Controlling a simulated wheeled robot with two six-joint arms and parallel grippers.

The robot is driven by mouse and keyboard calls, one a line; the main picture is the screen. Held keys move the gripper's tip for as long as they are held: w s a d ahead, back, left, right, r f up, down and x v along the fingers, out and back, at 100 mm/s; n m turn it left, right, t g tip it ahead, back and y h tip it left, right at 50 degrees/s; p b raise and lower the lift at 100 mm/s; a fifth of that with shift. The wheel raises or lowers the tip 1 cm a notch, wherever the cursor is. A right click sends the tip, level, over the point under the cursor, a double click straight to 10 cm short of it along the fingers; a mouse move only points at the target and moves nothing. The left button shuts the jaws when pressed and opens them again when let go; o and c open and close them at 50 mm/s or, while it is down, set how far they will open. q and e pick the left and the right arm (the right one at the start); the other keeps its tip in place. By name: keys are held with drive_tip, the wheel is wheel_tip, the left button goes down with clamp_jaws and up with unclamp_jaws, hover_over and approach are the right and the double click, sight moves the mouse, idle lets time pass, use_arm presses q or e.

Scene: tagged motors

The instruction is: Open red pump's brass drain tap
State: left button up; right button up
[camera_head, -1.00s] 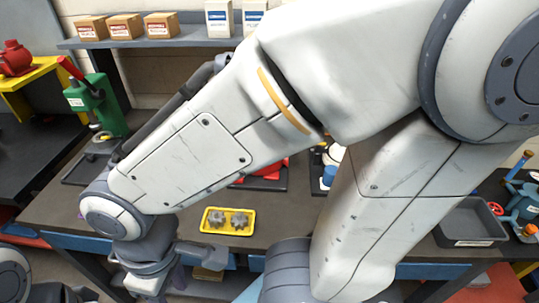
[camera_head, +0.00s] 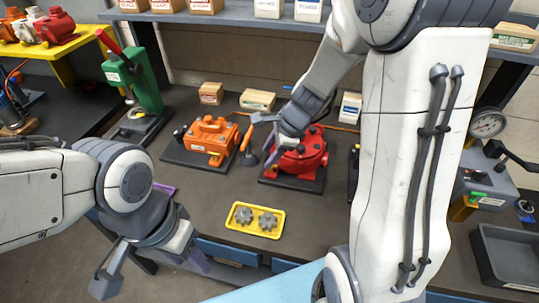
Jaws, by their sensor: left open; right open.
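The red pump (camera_head: 312,155) stands on a black base plate on the workbench, right of the orange pump. I cannot make out its brass drain tap; part of the pump is behind my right gripper. My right gripper (camera_head: 266,138) is open, in front of the red pump's left side, with its fingers pointing left. I cannot tell whether it touches the pump. My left gripper (camera_head: 152,274) is open and empty at the lower left, low by the bench's front edge and well away from the pump.
An orange pump (camera_head: 210,136) and a green press (camera_head: 136,82) stand to the left. A yellow tray (camera_head: 254,231) with gears lies in front. A dark bin (camera_head: 505,255) and a grey gauge box (camera_head: 484,187) are at right. A shelf (camera_head: 180,16) with boxes runs along the back.

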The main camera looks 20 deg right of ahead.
drive_tip(key=w+d+f+m, duration=0.2)
drive_tip(key=d+m, duration=0.2)
drive_tip(key=d, duration=0.1)
drive_tip(key=shift+t+h, duration=0.3)
drive_tip(key=b+x, duration=0.3)
drive_tip(key=x, duration=0.6)
drive_tip(key=shift+w+f, duration=0.15)
drive_tip(key=shift+f, duration=0.2)
clamp_jaws()
